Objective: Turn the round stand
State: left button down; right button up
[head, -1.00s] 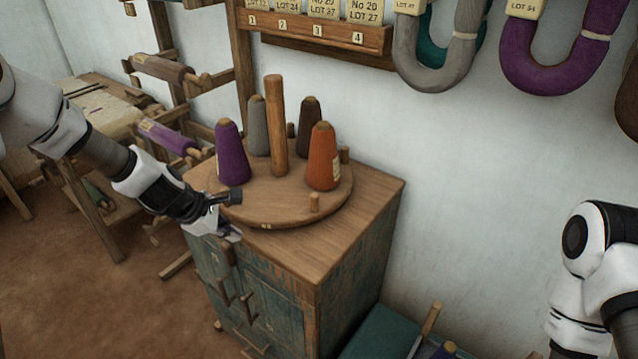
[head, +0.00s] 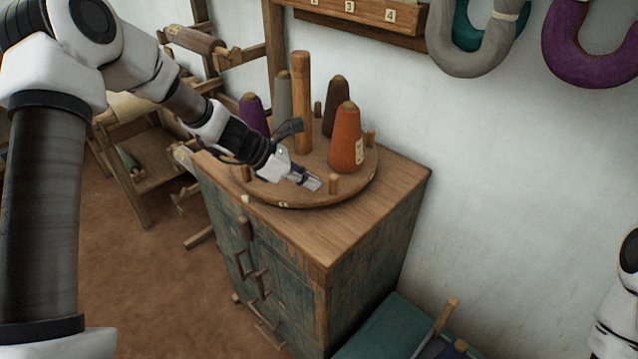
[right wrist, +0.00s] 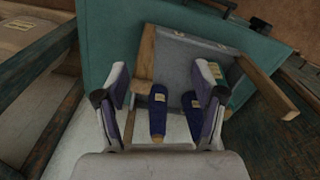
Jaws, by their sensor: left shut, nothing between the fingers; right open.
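The round stand (head: 356,186) is a wooden disc with a tall central post (head: 301,100), on top of a cabinet. An orange cone (head: 345,138), a dark brown cone (head: 335,105), a grey cone (head: 283,98) and a purple cone (head: 254,112) stand on it. Short pegs, one at the front (head: 334,184), stick up near its rim. My left gripper (head: 311,183) is shut and empty at the front of the disc, left of the front peg. I cannot tell whether it touches the disc. My right gripper (right wrist: 165,92) is open and away from the stand.
The weathered cabinet (head: 375,250) stands against the white wall. Yarn hanks (head: 470,60) hang above on the right. A wooden-sided box (right wrist: 147,55) with blue cones (right wrist: 158,112) is in the right wrist view, on a teal surface (right wrist: 105,40). A wooden frame stands behind at left.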

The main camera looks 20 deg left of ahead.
pick_arm(q)
jog(key=shift+w+d+r, duration=0.15)
jog(key=shift+w+d, duration=0.25)
jog(key=shift+d, duration=0.3)
pick_arm(e)
jog(key=shift+s+a+r, duration=0.1)
jog(key=shift+a+r, duration=0.05)
jog(key=shift+r, duration=0.1)
pick_arm(q)
jog(key=shift+w+d, duration=0.15)
